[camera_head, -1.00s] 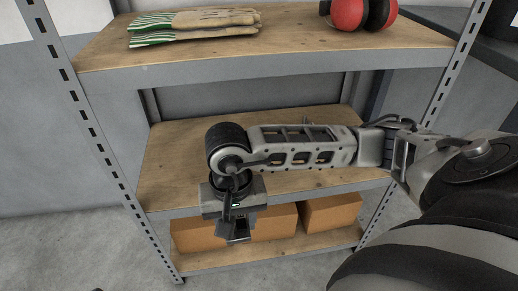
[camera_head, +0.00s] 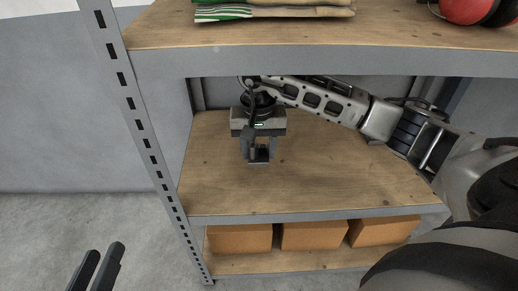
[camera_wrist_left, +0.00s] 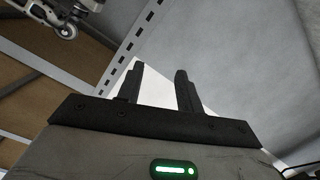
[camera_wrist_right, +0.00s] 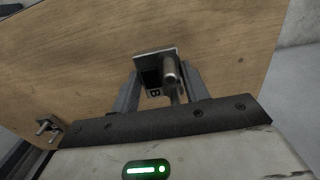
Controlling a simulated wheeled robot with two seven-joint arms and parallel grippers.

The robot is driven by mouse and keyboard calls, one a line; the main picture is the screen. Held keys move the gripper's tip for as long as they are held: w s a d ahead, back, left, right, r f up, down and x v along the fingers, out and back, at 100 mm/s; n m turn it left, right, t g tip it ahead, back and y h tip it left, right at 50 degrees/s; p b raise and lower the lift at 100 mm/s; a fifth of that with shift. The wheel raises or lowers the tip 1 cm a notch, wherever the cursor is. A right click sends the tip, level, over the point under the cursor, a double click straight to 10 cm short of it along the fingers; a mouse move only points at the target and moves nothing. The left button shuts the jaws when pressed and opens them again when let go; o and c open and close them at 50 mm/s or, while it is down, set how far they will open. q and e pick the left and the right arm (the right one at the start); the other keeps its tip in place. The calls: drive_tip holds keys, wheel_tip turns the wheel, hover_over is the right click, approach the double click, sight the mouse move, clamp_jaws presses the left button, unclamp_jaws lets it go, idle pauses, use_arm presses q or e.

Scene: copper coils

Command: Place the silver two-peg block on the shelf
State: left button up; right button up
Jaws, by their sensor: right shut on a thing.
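The silver two-peg block (camera_wrist_right: 168,72) is between the fingers of my right gripper in the right wrist view. One round peg and a flat plate marked "B" show. My right gripper (camera_head: 259,151) is shut on it, over the left part of the middle shelf board (camera_head: 310,185). I cannot tell whether the block touches the wood. My left gripper (camera_head: 97,270) is open and empty at the lower left of the head view, outside the rack. Its two spread fingers also show in the left wrist view (camera_wrist_left: 157,88).
A small metal piece with pegs (camera_wrist_right: 47,129) is at the left in the right wrist view. The upper board (camera_head: 330,32) carries gloves (camera_head: 270,12) and red ear muffs (camera_head: 470,8). A slotted post (camera_head: 145,140) stands left. Cardboard boxes (camera_head: 313,235) fill the bottom shelf.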

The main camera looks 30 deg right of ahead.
sight(257, 149)
drive_tip(key=w+d, duration=0.2)
drive_tip(key=w, duration=0.1)
drive_tip(key=shift+w+b, duration=0.25)
drive_tip(key=shift+b, duration=0.05)
drive_tip(key=shift+f, duration=0.1)
wheel_tip(257, 149, down, 2)
drive_tip(key=shift+f+b, duration=0.15)
drive_tip(key=shift+b, duration=0.5)
drive_tip(key=shift+f, duration=0.55)
use_arm(q)
drive_tip(key=shift+w+r+t+h, duration=0.3)
drive_tip(key=shift+r+t, duration=0.1)
drive_tip(key=shift+r, duration=0.15)
drive_tip(key=shift+w+r+t+h, duration=0.2)
drive_tip(key=shift+r+t+h, duration=0.15)
drive_tip(key=shift+r, duration=0.2)
drive_tip(key=shift+w+r+m+t+b, duration=0.2)
drive_tip(key=shift+m+t+b, duration=0.1)
drive_tip(key=shift+b, duration=0.1)
use_arm(e)
drive_tip(key=shift+f, duration=0.2)
